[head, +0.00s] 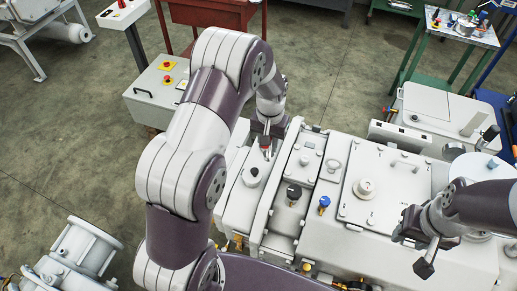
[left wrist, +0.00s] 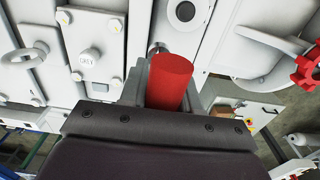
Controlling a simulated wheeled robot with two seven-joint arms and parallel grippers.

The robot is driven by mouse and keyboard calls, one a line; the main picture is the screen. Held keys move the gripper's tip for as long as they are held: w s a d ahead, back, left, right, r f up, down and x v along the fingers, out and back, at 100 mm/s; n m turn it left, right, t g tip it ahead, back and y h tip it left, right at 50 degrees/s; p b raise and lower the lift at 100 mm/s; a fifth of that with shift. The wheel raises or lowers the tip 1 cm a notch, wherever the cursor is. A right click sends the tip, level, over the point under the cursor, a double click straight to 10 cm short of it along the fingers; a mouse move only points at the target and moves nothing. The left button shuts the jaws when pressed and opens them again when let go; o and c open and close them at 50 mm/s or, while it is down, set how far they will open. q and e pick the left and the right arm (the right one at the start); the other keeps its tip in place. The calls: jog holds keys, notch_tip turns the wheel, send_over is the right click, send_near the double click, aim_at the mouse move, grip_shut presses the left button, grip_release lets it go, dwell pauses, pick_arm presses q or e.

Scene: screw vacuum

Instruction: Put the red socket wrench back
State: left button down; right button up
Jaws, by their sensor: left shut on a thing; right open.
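My left gripper (head: 266,140) is over the grey vacuum pump housing, near its back left part. In the left wrist view the gripper is shut on the red socket wrench (left wrist: 171,78), whose red cylindrical end faces the camera. A metal shaft end shows just beyond it, close to the pump surface; whether they touch I cannot tell. My right gripper (head: 413,254) is open and empty above the right part of the pump.
The pump's top carries a black knob (head: 294,192), a blue knob (head: 324,202) and a round cap (head: 366,187). A grey control box (head: 155,96) stands behind left. A green-framed table with tools (head: 462,28) is at the back right.

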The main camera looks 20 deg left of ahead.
pick_arm(q)
jog(key=a+f, duration=0.1)
jog(key=a+f+p, duration=0.1)
jog(key=f, duration=0.1)
jog(key=a+f, duration=0.1)
jog(key=f, duration=0.1)
jog(key=shift+w+a+f+p, duration=0.1)
jog(key=shift+f+p, duration=0.05)
jog(key=shift+p, duration=0.2)
jog(key=shift+w+a+f, duration=0.1)
jog(key=shift+w+f, duration=0.05)
jog(key=shift+f, duration=0.25)
jog(key=shift+f, duration=0.1)
jog(key=c, duration=0.8)
grip_release()
